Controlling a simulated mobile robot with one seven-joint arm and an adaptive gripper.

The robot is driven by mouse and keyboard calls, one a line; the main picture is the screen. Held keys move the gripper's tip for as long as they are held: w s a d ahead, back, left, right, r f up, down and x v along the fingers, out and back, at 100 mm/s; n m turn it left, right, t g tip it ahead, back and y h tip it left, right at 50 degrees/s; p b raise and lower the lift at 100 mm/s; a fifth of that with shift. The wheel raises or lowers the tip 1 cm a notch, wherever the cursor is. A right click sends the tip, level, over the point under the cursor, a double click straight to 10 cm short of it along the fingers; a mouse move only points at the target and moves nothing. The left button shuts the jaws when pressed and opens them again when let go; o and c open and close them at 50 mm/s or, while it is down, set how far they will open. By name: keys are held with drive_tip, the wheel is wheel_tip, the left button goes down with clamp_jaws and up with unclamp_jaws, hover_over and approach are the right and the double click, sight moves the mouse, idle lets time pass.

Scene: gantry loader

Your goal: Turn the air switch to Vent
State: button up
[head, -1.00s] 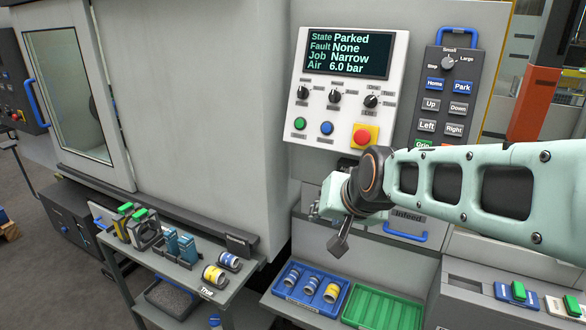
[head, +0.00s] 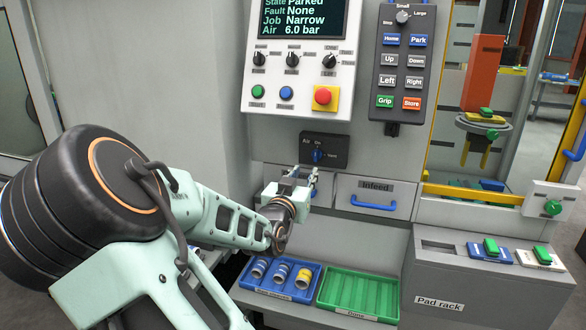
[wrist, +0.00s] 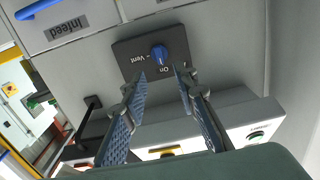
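The air switch is a blue knob (head: 318,155) on a dark plate below the control panel. In the wrist view the knob (wrist: 158,53) appears upside down, with the labels On and Vent beside it. The knob lies in line with On; Vent is a quarter turn away. The display (head: 303,15) reads Air 6.0 bar. My gripper (head: 312,176) is just below and in front of the switch in the head view. In the wrist view my gripper (wrist: 160,81) is open and empty, its fingertips apart from the knob, which lies ahead of the gap.
The control panel (head: 345,85) with an emergency stop (head: 323,97) is above. A hanging pendant (head: 385,119) is up to the right. The Infeed drawer (head: 345,187) with a blue handle is at lower right. Blue (head: 250,284) and green (head: 330,299) trays lie below.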

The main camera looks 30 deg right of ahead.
sight(315, 156)
drive_tip(key=x, duration=1)
drive_tip(key=shift+w+d+r+b, duration=0.2)
drive_tip(key=shift+d+b, duration=0.15)
clamp_jaws()
